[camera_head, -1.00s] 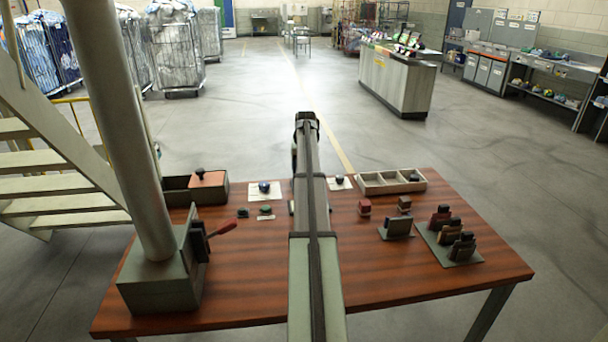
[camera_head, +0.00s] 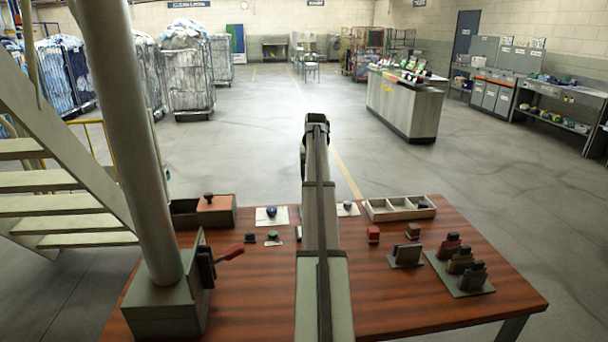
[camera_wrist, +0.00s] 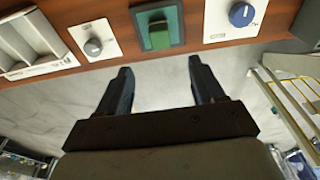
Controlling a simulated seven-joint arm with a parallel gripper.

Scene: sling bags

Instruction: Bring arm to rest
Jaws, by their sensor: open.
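My arm (camera_head: 322,215) runs from the bottom edge up the middle of the head view, over the wooden table (camera_head: 262,300). My gripper is hidden in the head view. In the wrist view my gripper (camera_wrist: 158,82) is open, its two dark fingers well apart with nothing between them. Beyond the fingers lies the table edge, with a green block on a teal plate (camera_wrist: 158,27) roughly in line with the gap. The fingers show apart from these things.
The table holds a grey box with a red handle (camera_head: 231,253) at left, a dark tray (camera_head: 186,213), a compartment tray (camera_head: 400,213) and dark stamp-like pieces on a plate (camera_head: 462,285) at right. Stairs (camera_head: 60,205) stand at left. Open floor lies beyond the table.

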